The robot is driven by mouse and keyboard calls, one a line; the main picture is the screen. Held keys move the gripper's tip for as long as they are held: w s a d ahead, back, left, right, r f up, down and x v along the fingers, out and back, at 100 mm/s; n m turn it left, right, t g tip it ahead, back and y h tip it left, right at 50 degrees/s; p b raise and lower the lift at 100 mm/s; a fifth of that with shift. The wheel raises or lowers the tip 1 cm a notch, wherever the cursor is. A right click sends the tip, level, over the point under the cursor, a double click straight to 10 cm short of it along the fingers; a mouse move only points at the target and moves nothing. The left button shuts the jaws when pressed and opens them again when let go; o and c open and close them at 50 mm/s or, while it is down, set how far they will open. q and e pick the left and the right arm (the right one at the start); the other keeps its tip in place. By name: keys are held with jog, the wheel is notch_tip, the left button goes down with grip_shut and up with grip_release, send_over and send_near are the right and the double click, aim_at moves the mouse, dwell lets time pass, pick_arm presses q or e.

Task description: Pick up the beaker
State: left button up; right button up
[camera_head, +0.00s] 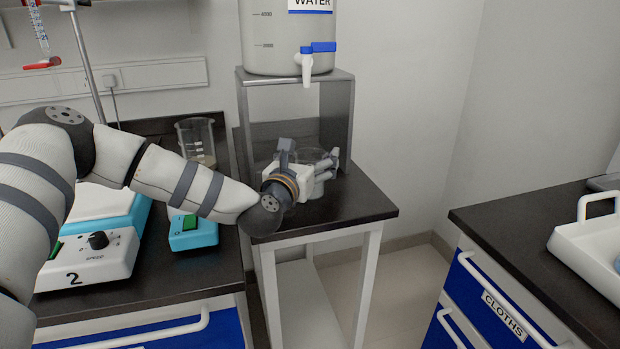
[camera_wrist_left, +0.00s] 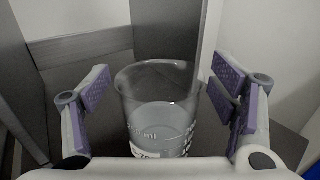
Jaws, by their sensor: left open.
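A clear glass beaker with white markings (camera_wrist_left: 160,105) stands upright under the water container's stand and holds some clear liquid. In the head view the beaker (camera_head: 314,156) is partly hidden by my left gripper (camera_head: 326,166). My left gripper is open, with its fingers on either side of the beaker. In the left wrist view the purple finger pads of my left gripper (camera_wrist_left: 163,98) show a gap to the glass on both sides. My right gripper is not in view.
A grey stand (camera_head: 341,105) rises around the beaker and carries a water container (camera_head: 285,45) with a blue-and-white tap (camera_head: 308,62) above. Another beaker (camera_head: 196,140) stands on the left bench, near a blue device (camera_head: 193,236). A white tray (camera_head: 590,262) lies on the right bench.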

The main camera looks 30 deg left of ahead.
pick_arm(q)
grip_shut()
jog(key=shift+r, duration=0.1)
jog(key=shift+r, duration=0.1)
jog(key=shift+r, duration=0.55)
jog(key=s+d+r+p, duration=0.2)
jog(key=s+d+r, duration=0.6)
jog(key=s+r, duration=0.3)
jog(key=shift+d+r+p, duration=0.3)
jog(key=shift+d+r, duration=0.05)
jog(key=shift+d, duration=0.05)
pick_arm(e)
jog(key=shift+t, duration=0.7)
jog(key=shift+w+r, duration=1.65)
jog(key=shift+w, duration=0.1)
